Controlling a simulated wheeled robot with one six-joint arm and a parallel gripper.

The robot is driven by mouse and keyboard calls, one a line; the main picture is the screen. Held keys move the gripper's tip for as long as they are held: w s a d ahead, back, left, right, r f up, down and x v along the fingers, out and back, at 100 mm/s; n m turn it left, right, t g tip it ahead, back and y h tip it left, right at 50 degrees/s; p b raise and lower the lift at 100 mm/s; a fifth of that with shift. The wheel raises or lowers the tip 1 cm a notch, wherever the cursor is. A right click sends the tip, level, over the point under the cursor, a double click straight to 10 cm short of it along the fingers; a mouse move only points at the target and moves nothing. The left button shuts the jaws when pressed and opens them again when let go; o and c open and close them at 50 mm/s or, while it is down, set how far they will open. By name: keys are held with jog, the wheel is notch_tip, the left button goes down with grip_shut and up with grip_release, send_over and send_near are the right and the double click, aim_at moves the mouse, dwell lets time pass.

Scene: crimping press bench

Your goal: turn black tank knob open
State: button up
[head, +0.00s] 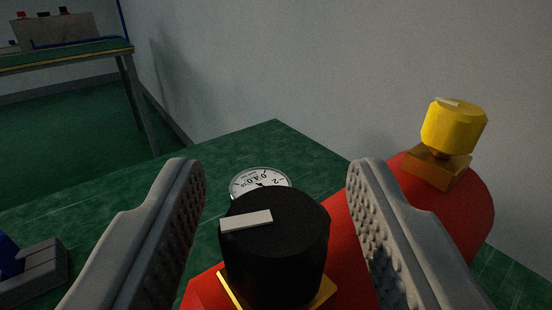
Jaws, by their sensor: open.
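The black tank knob (285,245) stands upright on a brass base (234,294) on the red tank (345,255), in the lower middle of the head view. A white marker bar (246,220) on its top lies nearly level in the picture, pointing left. My gripper (275,195) is open, with one finger on each side of the black knob. Gaps show between the knob and both fingers, and the gripper holds nothing. A round white gauge (261,182) sits just behind the knob, partly hidden by it.
A yellow knob (454,127) on a brass block (436,170) stands on the tank at right, beyond my right finger. The green bench top (275,140) is clear behind the gauge. A grey and blue device (32,270) is at lower left. Another table (68,56) stands far left.

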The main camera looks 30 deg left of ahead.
jog(key=shift+w, duration=0.1)
jog(key=c, duration=1)
jog(key=shift+o, duration=0.2)
jog(key=shift+r+n+g+y, duration=0.15)
jog(key=shift+n+g+y, duration=1.2)
jog(key=shift+y, duration=0.45)
jog(key=shift+a+n+g+y, duration=0.1)
jog(key=shift+n+g+y, duration=0.85)
jog(key=shift+g, duration=0.1)
jog(key=o, duration=1)
jog(key=shift+c, duration=0.2)
